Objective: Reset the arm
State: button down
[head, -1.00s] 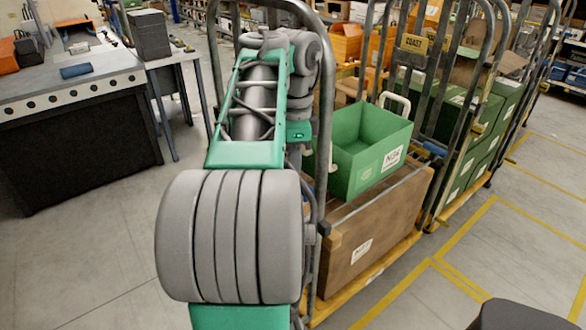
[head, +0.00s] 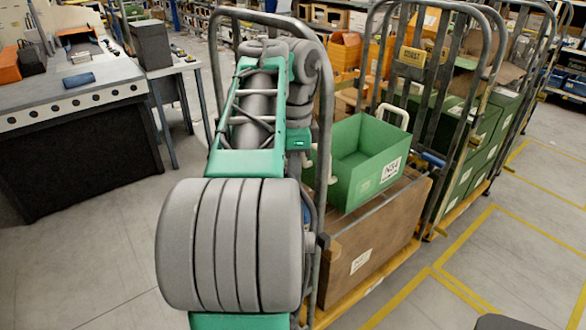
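My arm, with green and grey links, rises through the middle of the head view and points away from me. My gripper is not visible; the end of the arm is hidden behind its own links. I cannot tell whether it holds anything.
A metal-framed cart (head: 327,110) stands close to the arm's right side. It carries a brown box (head: 375,240) with an open, empty-looking green bin (head: 368,160) on top. More loaded carts stand behind. A dark workbench (head: 80,150) is at left. Floor shows at lower right.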

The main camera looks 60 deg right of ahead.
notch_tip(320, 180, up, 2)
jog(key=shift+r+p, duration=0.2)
jog(key=shift+p, duration=0.55)
